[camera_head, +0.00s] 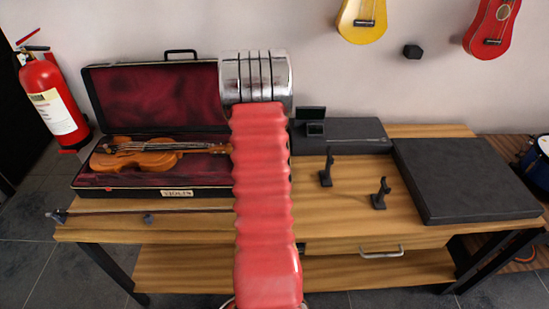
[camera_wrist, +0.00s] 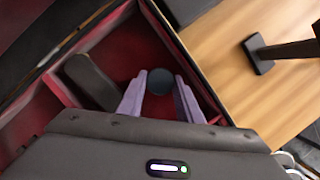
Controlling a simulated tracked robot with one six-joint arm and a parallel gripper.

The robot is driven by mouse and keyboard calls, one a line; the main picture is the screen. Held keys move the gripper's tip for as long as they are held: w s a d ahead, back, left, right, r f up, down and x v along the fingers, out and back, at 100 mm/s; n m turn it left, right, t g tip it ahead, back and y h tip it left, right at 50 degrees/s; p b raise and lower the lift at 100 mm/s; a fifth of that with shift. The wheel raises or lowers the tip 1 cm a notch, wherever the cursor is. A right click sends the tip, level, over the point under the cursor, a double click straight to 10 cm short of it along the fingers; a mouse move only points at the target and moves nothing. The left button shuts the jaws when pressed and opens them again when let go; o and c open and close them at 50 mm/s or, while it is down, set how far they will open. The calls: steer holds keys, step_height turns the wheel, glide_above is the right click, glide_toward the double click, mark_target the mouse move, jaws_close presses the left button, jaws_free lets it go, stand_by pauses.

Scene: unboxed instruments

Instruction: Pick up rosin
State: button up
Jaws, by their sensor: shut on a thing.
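The rosin (camera_wrist: 160,81), a small dark round piece, sits between the two purple fingertips of my gripper (camera_wrist: 160,84) in the wrist view. The gripper is shut on it, over a red-lined compartment (camera_wrist: 125,45) of a case. I cannot tell whether the rosin still touches the compartment floor. In the head view my red arm hides the gripper and the rosin.
The open violin case (camera_head: 150,100) holds a violin (camera_head: 150,155); a bow (camera_head: 150,211) lies in front. Black stands (camera_head: 326,170), a dark box (camera_head: 340,136) and a flat dark case (camera_head: 462,180) occupy the right. Bare wood (camera_head: 350,205) shows at the front right.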

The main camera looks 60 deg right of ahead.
steer(key=shift+r, duration=0.1)
steer(key=shift+c, duration=0.4)
step_height(320, 180, up, 10)
stand_by(0.3)
stand_by(0.3)
steer(key=o, duration=0.5)
steer(key=c, duration=0.4)
